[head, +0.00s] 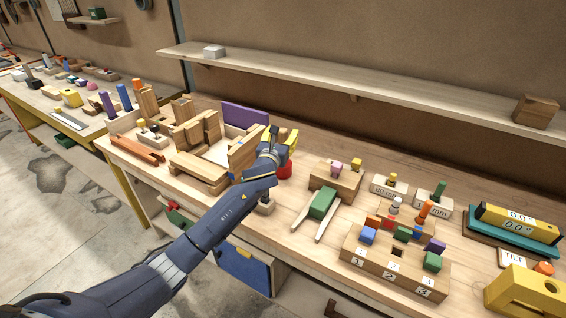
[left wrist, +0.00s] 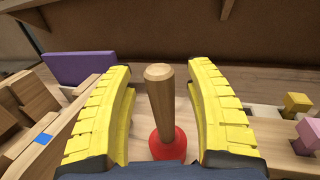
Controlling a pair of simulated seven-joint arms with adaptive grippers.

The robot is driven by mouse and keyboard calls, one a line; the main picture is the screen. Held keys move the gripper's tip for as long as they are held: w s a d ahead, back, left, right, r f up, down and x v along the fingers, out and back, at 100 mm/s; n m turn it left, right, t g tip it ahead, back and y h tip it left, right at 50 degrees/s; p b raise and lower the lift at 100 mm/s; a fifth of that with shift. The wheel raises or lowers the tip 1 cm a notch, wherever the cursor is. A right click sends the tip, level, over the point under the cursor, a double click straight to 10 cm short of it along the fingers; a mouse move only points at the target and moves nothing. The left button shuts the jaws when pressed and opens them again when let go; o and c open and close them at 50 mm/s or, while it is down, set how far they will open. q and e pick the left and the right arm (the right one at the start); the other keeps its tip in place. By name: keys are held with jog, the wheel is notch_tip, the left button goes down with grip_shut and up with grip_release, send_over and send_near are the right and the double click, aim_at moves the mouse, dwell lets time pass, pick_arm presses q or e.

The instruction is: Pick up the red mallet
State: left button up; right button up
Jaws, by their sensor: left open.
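The red mallet (left wrist: 165,143) stands upright on its red head, its pale wooden handle pointing up, in the left wrist view. In the head view only part of its red head (head: 285,171) shows below my left gripper (head: 283,138); the rest is hidden. My left gripper (left wrist: 162,105) is open, its yellow-padded fingers on either side of the mallet's handle, with visible gaps between handle and pads. My right gripper is not in view.
A purple board (head: 245,116) and wooden blocks (head: 197,130) stand left of the mallet. To the right are a wooden block with pegs (head: 336,180) and a green-headed mallet (head: 323,204). A wall shelf (head: 350,88) runs behind the bench.

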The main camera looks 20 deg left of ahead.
pick_arm(q)
grip_shut()
jog(key=shift+r, duration=0.1)
dwell(0.5)
